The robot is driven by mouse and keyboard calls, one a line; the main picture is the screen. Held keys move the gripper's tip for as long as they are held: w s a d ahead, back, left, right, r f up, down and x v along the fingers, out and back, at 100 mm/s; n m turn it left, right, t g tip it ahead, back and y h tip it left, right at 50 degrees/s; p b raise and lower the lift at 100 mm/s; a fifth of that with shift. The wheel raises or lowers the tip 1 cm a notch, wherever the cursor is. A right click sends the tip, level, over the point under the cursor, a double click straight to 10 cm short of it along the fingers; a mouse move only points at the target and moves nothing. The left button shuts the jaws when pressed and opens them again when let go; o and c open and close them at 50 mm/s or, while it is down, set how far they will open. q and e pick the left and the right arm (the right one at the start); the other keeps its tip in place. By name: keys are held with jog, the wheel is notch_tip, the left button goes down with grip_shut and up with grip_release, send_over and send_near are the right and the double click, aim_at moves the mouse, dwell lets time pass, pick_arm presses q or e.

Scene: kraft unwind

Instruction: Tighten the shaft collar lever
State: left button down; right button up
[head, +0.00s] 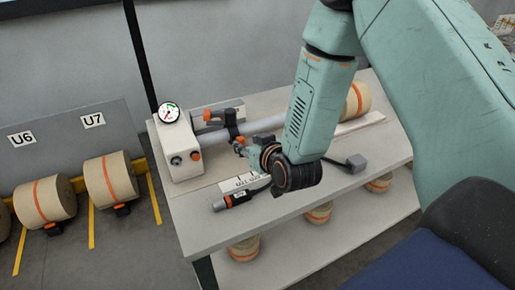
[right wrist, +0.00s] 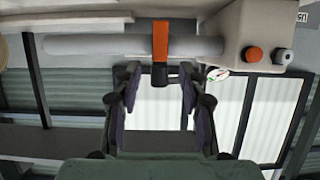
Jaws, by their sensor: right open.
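The grey shaft (head: 262,125) runs right from the white unit on the table. The shaft collar (head: 231,119) is dark with orange parts and sits around the shaft near the unit. In the right wrist view an orange lever (right wrist: 160,38) crosses in front of the shaft (right wrist: 90,45), with a dark part below it. My right gripper (head: 241,147) is just in front of the collar. In the right wrist view its open fingers (right wrist: 160,82) stand either side of the dark part, with gaps on both sides. The exact lever angle is hard to tell. My left gripper is not in view.
The white unit (head: 174,146) carries a gauge (head: 169,113) and knobs. A grey and black hand tool (head: 238,198) lies on the table (head: 205,225) by a label strip. A kraft roll (head: 356,100) is at the shaft's far end. More rolls (head: 110,178) stand left.

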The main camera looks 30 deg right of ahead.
jog(key=v, duration=0.5)
jog(key=shift+s+r, duration=0.15)
jog(key=shift+s, duration=0.25)
